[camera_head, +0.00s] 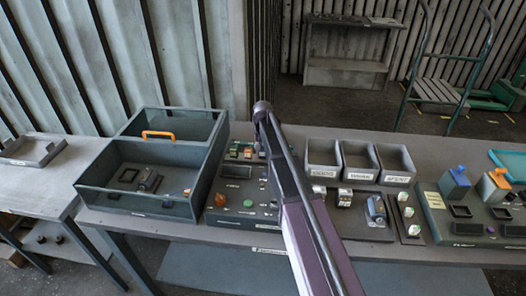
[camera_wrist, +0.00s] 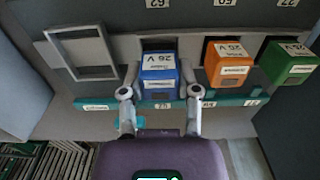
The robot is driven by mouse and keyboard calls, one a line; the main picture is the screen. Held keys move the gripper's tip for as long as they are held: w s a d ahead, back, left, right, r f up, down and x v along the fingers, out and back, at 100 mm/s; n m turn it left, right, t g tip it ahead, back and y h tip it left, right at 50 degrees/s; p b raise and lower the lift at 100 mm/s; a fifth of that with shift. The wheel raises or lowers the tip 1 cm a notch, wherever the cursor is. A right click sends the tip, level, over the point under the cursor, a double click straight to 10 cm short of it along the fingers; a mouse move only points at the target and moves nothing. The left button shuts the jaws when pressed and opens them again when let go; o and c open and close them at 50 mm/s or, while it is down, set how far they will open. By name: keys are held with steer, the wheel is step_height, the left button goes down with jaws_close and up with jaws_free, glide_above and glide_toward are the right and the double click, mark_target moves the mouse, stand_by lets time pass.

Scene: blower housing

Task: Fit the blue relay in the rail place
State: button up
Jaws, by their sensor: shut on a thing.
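The blue relay (camera_wrist: 159,78), with a white label on its top, is between the two fingers of my gripper (camera_wrist: 158,91) in the wrist view. The gripper is shut on it. The relay stands upright at a dark rail place (camera_wrist: 158,45), left of an orange relay (camera_wrist: 226,62). A teal strip with small white labels runs below it. I cannot tell how deep the relay sits in the place. In the head view, my arm hides the gripper and the blue relay.
An empty grey frame (camera_wrist: 80,53) is at the left. In the head view, a large open tray (camera_head: 140,204) and three grey bins (camera_head: 396,179) flank my arm on the bench.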

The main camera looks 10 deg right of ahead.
steer(key=shift+f+b, duration=0.6)
steer(key=o, duration=1)
steer(key=shift+r, duration=0.2)
